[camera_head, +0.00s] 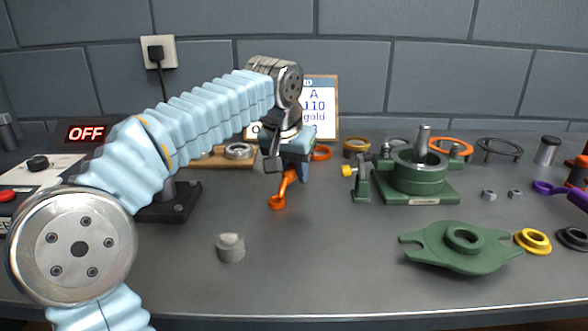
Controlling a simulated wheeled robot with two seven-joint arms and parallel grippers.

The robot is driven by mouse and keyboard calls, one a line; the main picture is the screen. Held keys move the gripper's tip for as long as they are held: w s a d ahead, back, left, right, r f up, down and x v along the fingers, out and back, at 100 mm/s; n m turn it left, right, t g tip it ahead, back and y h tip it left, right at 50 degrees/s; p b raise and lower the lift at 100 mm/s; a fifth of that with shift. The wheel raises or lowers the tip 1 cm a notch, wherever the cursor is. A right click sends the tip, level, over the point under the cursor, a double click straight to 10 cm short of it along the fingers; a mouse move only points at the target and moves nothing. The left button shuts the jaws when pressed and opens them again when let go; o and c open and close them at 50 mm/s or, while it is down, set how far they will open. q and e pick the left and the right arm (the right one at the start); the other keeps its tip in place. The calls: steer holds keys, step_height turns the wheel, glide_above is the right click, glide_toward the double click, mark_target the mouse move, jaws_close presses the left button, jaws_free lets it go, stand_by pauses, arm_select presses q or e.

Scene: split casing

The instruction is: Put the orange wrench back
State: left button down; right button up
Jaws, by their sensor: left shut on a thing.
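The orange wrench (281,191) hangs below my left gripper (288,165), its ring end lowest and close to the grey table top. I cannot tell whether it touches the table. My left gripper is shut on the wrench's upper part, which the jaws hide. My left arm comes in from the left and reaches across to the middle of the table. My right gripper is not in view.
A green casing base (418,180) and a green cover (462,247) are on the right. A purple tool (560,191) lies far right. A sign board (323,95) stands behind my gripper. Table between knobbed part and cover is clear.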

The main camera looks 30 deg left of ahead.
arm_select(q)
steer(key=c, duration=0.9)
jaws_free()
steer(key=shift+r, duration=0.2)
steer(key=p+v, duration=0.2)
steer(key=v, duration=0.8)
steer(key=shift+s+r, duration=0.15)
steer(key=shift+r, duration=0.2)
steer(key=shift+s+r, duration=0.25)
steer(key=shift+r, duration=0.25)
